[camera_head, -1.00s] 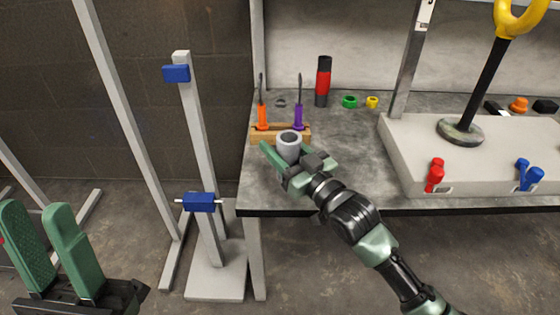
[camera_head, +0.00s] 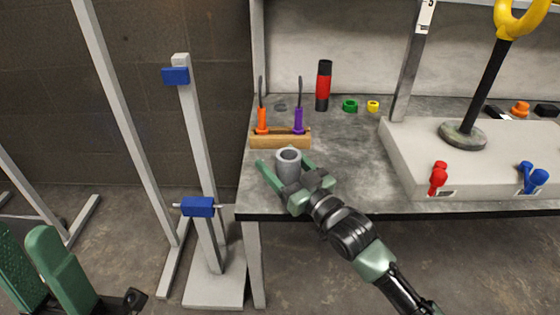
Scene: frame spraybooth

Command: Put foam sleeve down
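The foam sleeve (camera_head: 288,166) is a short grey hollow cylinder, upright near the front left corner of the workbench (camera_head: 345,178). Its base is partly hidden by my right gripper (camera_head: 284,163), so contact with the bench top is hard to make out. The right gripper's green fingers are either side of the sleeve, spread wider than it, with a gap showing at the left finger. My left gripper (camera_head: 32,243) is at the lower left, away from the bench, its fingers apart and empty.
A wooden rack (camera_head: 280,142) with orange and purple hooked tools stands just behind the sleeve. A red and black cylinder (camera_head: 323,86), a green ring (camera_head: 350,106) and a yellow ring (camera_head: 373,106) are farther back. A raised grey block (camera_head: 410,150) fills the right; bare bench lies between.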

